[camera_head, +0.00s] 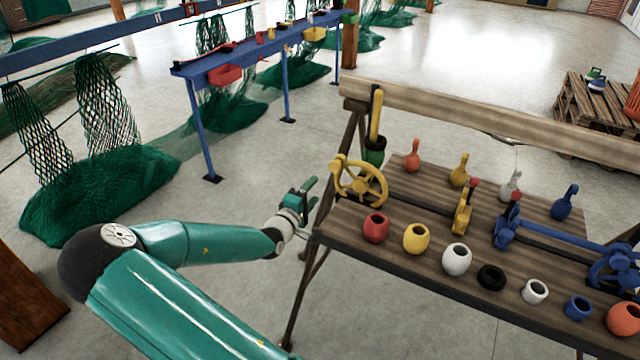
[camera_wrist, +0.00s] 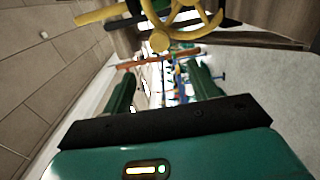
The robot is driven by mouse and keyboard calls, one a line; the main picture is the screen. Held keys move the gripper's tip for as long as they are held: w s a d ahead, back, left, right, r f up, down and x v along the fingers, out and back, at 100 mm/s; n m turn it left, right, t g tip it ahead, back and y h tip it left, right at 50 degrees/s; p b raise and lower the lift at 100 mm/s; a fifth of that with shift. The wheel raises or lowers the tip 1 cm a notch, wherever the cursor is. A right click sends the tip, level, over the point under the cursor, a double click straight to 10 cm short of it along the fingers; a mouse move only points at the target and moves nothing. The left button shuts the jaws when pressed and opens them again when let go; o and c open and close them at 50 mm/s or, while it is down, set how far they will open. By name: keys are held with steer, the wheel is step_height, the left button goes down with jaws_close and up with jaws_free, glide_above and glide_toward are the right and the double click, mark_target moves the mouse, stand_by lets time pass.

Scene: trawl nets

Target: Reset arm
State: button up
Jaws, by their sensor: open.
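My gripper (camera_head: 306,190) is at the end of my green arm, just left of the wooden workbench (camera_head: 330,222) and a little left of the yellow handwheel (camera_head: 358,184). In the wrist view my gripper (camera_wrist: 160,90) shows two green fingers spread apart with nothing between them. The yellow handwheel also shows in the wrist view (camera_wrist: 160,41), beyond the fingers at the top. The gripper touches nothing that I can see.
On the workbench stand several coloured pots, such as a red pot (camera_head: 376,228), and several bulb-shaped pieces, such as an orange one (camera_head: 412,156). A blue table (camera_head: 262,52) and green nets (camera_head: 95,190) are at the left. A wooden pallet (camera_head: 590,118) lies at the right. The floor between is clear.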

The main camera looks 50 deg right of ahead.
steer(key=shift+s+a, duration=0.1)
steer(key=shift+a, duration=0.45)
